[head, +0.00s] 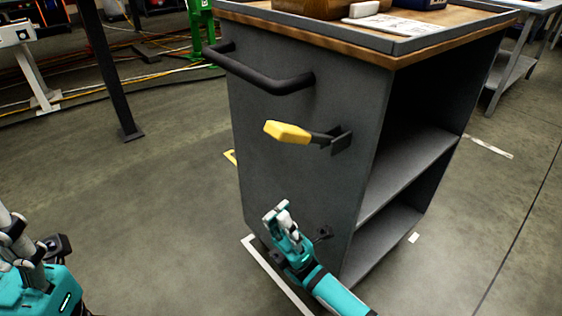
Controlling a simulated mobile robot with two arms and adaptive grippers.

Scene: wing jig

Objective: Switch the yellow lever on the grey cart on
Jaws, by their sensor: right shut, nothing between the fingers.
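The grey cart (262,170) stands in the middle of the head view, with its side panel facing me. The yellow lever (288,132) sticks out to the left from a dark mount on that panel, below the black handle bar; it lies nearly level. My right gripper (276,208) is shut and empty, in front of the lower part of the panel. It is below the lever and apart from it. My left gripper (12,228) is at the lower left edge, partly cut off, far from the cart; its fingers are not clear.
The black handle bar (262,82) juts out above the lever. The cart's open shelves (405,170) face right. A dark post (108,70) and a green stand (203,25) are behind at the left. Cables lie on the far floor. The floor left of the cart is clear.

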